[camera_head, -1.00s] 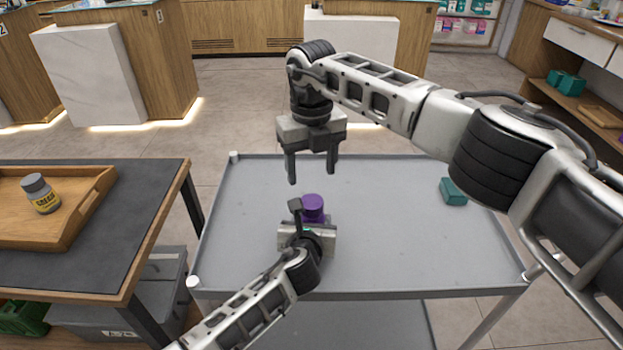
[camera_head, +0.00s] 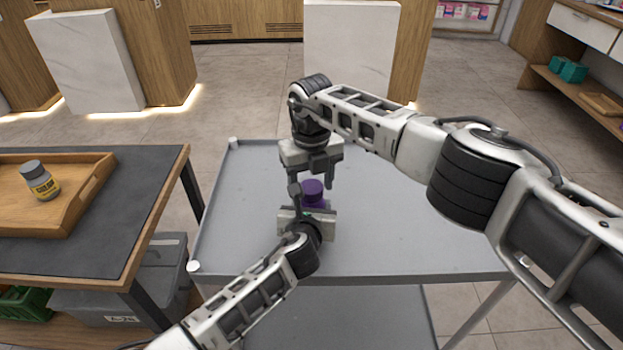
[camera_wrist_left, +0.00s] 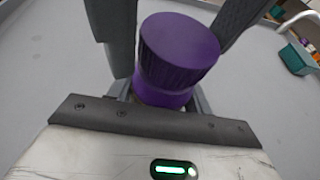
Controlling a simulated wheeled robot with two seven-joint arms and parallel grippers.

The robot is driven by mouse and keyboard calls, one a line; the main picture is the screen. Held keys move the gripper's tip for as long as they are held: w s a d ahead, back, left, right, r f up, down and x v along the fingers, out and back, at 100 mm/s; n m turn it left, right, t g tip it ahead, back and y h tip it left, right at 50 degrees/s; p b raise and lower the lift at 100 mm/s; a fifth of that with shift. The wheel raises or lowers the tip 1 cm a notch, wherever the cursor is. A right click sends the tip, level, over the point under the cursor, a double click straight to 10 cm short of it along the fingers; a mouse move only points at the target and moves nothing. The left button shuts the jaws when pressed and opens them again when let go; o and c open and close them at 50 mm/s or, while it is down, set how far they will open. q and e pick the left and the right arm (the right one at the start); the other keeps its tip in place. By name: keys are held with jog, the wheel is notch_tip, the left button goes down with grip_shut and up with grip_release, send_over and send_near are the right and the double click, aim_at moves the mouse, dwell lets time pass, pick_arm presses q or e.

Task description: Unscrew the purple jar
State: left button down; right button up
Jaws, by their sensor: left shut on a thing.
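In the left wrist view, dark fingers stand on both sides of the lid, with a gap visible on the right side. Whether they touch the lid cannot be told. The jar's lower body is mostly hidden by my left gripper.
The grey cart (camera_head: 390,255) is mostly clear. At left, a dark-topped counter (camera_head: 130,215) carries a wooden tray (camera_head: 95,185) with a grey-lidded bottle (camera_head: 40,182).

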aim_at(311, 187)
jog(key=c, duration=0.7)
jog(key=shift+n, duration=1.1)
jog(key=shift+c, duration=0.2)
jog(key=shift+r, duration=0.15)
jog(key=shift+r, duration=1)
jog(key=shift+r, duration=2)
pick_arm(q)
jog(key=c, duration=0.5)
grip_release()
